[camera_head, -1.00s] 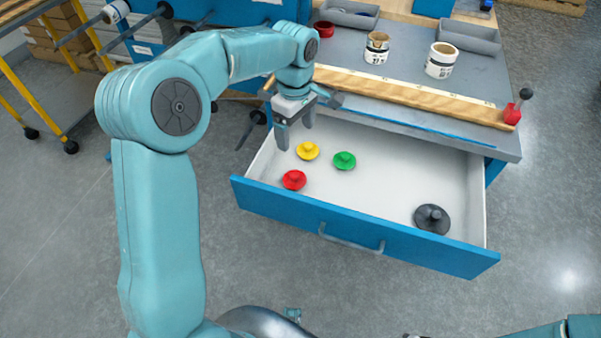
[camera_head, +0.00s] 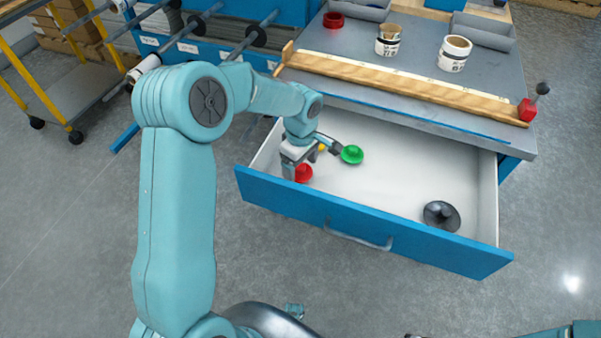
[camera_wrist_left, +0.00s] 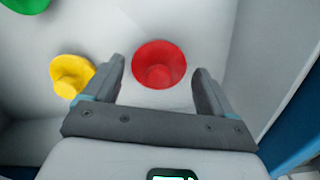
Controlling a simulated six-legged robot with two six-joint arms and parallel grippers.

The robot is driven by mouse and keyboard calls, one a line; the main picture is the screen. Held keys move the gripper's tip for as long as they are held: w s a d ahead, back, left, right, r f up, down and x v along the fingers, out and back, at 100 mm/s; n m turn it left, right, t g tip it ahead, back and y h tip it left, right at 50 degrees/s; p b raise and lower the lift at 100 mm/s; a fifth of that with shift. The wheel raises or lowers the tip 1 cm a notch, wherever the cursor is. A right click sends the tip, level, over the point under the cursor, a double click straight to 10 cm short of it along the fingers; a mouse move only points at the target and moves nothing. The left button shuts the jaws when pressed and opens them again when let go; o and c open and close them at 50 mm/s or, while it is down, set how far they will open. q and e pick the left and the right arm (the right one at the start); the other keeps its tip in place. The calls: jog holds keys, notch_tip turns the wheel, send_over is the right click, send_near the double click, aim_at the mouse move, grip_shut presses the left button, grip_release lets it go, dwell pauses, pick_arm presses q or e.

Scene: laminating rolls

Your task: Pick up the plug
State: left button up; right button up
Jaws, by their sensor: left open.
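My left gripper (camera_head: 312,161) is open and reaches down into the drawer (camera_head: 400,190). In the left wrist view the red plug (camera_wrist_left: 160,64) lies ahead between the two open fingers, with no visible contact. The red plug (camera_head: 304,173) is partly hidden by the gripper in the head view. The yellow plug (camera_wrist_left: 72,75) is just left of the left finger in the wrist view and is mostly covered in the head view. The green plug (camera_head: 352,154) lies near a fingertip in the head view. My right gripper is not in view.
A dark plug-like disc (camera_head: 441,215) lies at the drawer's right end. The drawer's blue front (camera_head: 370,235) and white walls surround the gripper. The bench (camera_head: 410,65) above holds a wooden ruler bar (camera_head: 400,88) and two rolls. The drawer's middle is clear.

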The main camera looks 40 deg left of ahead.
pick_arm(q)
jog(key=shift+w+f, duration=0.1)
jog(key=shift+f, duration=0.45)
jog(key=shift+c, duration=0.3)
jog(key=c, duration=0.8)
jog(key=shift+r, duration=0.1)
